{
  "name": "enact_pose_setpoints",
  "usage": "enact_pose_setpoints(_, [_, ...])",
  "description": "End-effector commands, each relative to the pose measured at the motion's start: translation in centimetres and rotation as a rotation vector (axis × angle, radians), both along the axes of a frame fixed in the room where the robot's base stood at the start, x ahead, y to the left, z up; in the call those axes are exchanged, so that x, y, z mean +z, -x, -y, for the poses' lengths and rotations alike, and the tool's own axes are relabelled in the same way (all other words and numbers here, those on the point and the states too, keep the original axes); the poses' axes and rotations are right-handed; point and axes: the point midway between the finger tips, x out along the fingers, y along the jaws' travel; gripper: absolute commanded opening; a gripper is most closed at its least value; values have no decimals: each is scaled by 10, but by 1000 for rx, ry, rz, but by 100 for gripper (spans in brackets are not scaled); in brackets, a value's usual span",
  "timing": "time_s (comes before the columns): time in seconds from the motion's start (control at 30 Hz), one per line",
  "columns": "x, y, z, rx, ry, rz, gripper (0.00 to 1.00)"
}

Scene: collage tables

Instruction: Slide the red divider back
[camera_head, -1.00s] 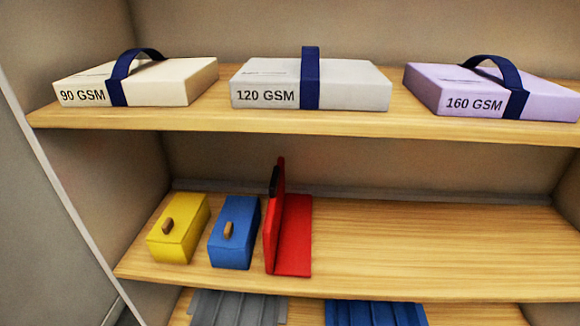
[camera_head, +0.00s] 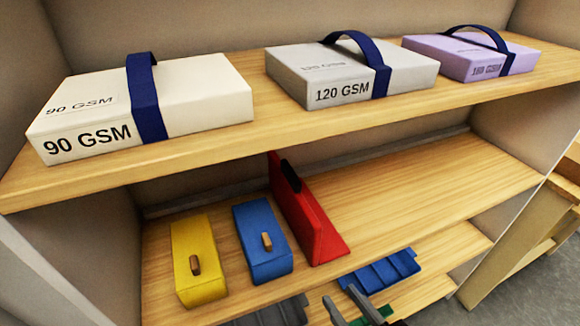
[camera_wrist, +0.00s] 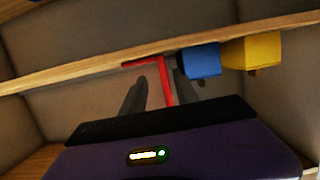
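The red divider (camera_head: 302,214) stands upright on the middle shelf, to the right of the blue box (camera_head: 263,240). It has a flat red foot along its right side and a black strip on its upper front edge. My gripper (camera_head: 350,307) shows at the bottom edge of the head view, below and in front of the divider, apart from it. In the wrist view, my gripper's two dark fingers (camera_wrist: 160,92) are spread with nothing held between them. The red divider (camera_wrist: 163,78) appears beyond and between them there.
A yellow box (camera_head: 197,262) stands left of the blue box. The upper shelf (camera_head: 180,157) holds white, grey and lilac paper packs with navy straps. The middle shelf is clear right of the divider. A blue ridged tray (camera_head: 382,270) lies on the shelf below.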

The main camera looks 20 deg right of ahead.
Motion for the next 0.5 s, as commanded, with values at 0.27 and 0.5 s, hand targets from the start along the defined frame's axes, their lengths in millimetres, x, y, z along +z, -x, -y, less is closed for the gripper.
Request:
enact_pose_setpoints(0.27, [59,-91,-1,-2,-1,2,36])
enact_pose_setpoints(0.5, [100,-141,-2,-5,-6,-53,36])
